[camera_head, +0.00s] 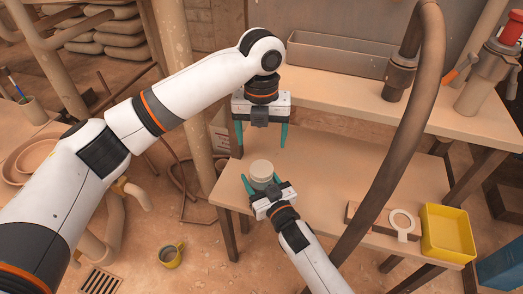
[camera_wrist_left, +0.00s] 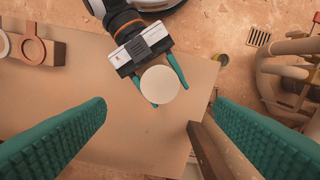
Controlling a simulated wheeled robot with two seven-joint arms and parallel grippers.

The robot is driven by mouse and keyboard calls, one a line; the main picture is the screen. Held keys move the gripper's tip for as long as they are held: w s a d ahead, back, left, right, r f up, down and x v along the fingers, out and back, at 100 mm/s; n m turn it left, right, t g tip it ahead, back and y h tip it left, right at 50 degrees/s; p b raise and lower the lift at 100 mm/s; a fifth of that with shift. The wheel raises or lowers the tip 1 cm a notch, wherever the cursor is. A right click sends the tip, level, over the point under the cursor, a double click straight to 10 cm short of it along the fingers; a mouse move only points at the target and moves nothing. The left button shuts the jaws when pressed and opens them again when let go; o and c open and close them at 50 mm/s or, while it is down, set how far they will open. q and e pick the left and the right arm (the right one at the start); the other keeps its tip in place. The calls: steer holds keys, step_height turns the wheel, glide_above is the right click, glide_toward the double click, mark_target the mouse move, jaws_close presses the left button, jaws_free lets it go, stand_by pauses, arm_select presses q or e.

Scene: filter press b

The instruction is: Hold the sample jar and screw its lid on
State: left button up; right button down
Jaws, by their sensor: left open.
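The sample jar (camera_head: 262,169) is a short pale cylinder above the lower bench, seen upright in the head view. In the left wrist view its round pale top (camera_wrist_left: 160,85) faces me; I cannot tell lid from jar there. My right gripper (camera_head: 262,179) has its teal fingers on both sides of the jar, closed against it. My left gripper (camera_head: 262,146) is above the jar, pointing down, with its fingers wide apart and nothing between them. The left fingers also show at both sides of the left wrist view (camera_wrist_left: 160,108).
A yellow bin (camera_head: 431,241) and a pale ring-shaped tool (camera_head: 402,220) lie at the bench's right. A thick brown hose (camera_head: 408,133) arches down right of the grippers. A long grey tray (camera_head: 338,55) is on the upper shelf. The bench (camera_head: 328,170) between is clear.

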arm_select(q)
step_height(320, 180, up, 2)
steer(key=shift+r, duration=0.2)
arm_select(e)
steer(key=shift+c, duration=1.8)
jaws_free()
arm_select(q)
step_height(320, 180, up, 3)
steer(key=p, duration=0.3)
arm_select(e)
steer(key=v, duration=1.2)
arm_select(q)
steer(key=shift+f, duration=0.1)
arm_select(e)
steer(key=shift+f, duration=0.1)
